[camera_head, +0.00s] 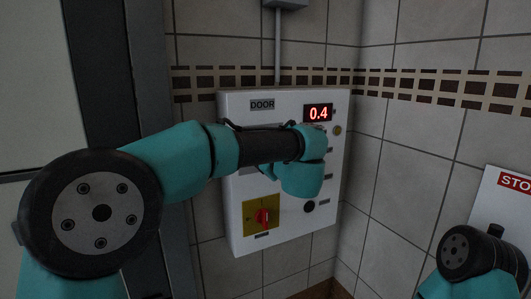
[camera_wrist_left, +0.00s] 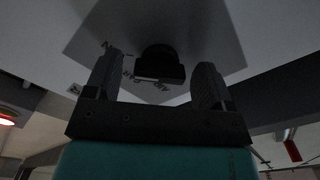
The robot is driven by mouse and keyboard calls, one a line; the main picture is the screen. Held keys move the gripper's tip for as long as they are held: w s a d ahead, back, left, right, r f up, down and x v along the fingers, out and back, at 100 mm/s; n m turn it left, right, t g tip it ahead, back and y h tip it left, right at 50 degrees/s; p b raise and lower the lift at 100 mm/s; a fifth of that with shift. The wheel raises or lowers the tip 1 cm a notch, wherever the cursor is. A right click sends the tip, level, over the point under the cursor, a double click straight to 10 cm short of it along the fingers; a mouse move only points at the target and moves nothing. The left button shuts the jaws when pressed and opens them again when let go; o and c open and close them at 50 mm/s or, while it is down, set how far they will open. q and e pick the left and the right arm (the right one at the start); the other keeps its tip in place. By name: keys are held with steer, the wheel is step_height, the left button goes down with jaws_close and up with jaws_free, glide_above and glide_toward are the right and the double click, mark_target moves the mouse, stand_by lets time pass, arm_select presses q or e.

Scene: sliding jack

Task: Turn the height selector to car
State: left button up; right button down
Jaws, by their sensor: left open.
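A white control panel (camera_head: 234,222) hangs on the tiled wall in the head view, with my left arm across its middle. In the left wrist view a black knob (camera_wrist_left: 160,66) stands on a grey square plate (camera_wrist_left: 215,35) with lettering that is too dark and covered to read fully. My left gripper (camera_wrist_left: 160,78) is open, with one finger on each side of the knob and a visible gap at each. In the head view this plate and the fingertips are hidden behind my arm. My right gripper is out of view.
A STOP sign (camera_head: 514,183) is at the right. My right arm is at the lower right.

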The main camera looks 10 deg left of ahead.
arm_select(q)
steer(key=shift+c, duration=0.4)
steer(key=c, duration=0.8)
steer(key=shift+c, duration=0.2)
steer(key=shift+n, duration=0.4)
steer(key=n, duration=0.9)
